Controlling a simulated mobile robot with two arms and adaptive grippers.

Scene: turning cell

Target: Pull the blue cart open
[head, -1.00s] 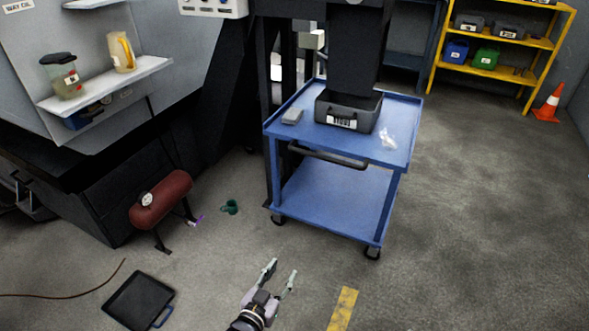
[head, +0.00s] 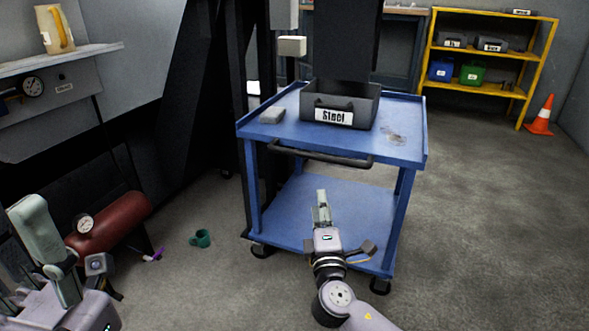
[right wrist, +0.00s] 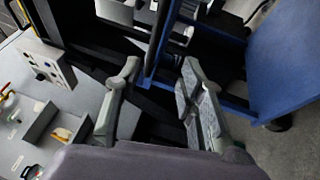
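The blue cart (head: 340,205) stands ahead with two shelves, on castors. Its black handle bar (head: 320,155) runs along the front, just under the top shelf. My right gripper (head: 321,205) is below the handle in the head view, fingers pointing at the cart. In the right wrist view its fingers (right wrist: 160,85) are apart; a dark bar with a blue edge shows between them, and I cannot tell whether it touches them. A blue part of the cart (right wrist: 285,60) shows at the right there. My left gripper (head: 45,245) is at the lower left, partly cut off.
A red tank (head: 110,225) and a green cup-like item (head: 200,238) are on the floor at left. A yellow shelf (head: 480,60) and cone (head: 540,117) stand far right; floor between is clear.

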